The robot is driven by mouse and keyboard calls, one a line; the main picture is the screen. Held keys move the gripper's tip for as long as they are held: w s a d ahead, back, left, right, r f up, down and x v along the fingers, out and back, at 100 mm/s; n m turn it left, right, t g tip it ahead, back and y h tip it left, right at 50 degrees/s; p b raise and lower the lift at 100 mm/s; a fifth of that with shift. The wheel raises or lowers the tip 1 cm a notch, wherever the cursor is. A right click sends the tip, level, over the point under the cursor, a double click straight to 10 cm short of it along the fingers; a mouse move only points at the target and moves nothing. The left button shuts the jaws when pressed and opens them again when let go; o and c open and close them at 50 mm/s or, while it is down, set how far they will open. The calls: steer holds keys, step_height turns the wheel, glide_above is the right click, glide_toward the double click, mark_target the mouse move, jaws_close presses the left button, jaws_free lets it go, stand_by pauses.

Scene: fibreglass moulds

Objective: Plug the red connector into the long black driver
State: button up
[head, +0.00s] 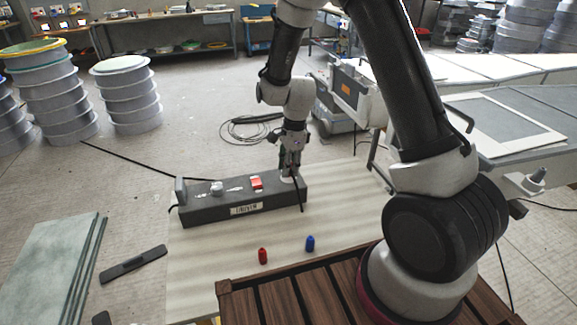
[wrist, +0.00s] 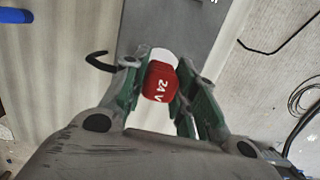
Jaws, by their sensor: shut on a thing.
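The long black driver (head: 243,208), a dark grey box with a white label on its front, lies on the pale table; part of its grey top also shows in the wrist view (wrist: 180,25). My gripper (head: 290,172) points down at the right end of the driver. In the wrist view my gripper (wrist: 160,85) has its green-sided fingers on either side of a red connector marked "24 V" (wrist: 159,82) and is shut on it. A white rounded part (wrist: 162,54) shows just beyond the connector, against the driver. Whether the connector touches or sits in the driver is hidden.
A small red piece (head: 263,256) and a blue piece (head: 310,244) stand on the table in front of the driver. A red-and-white part (head: 257,183) is on the driver's top. The table's right front is clear.

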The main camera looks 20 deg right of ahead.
steer(key=shift+f, duration=0.6)
steer(key=o, duration=1)
steer(key=shift+r, duration=0.15)
steer(key=r, duration=0.4)
steer(key=d+r, duration=0.1)
steer(key=r, duration=0.6)
steer(key=shift+d+r, duration=0.2)
steer(key=shift+r, duration=0.15)
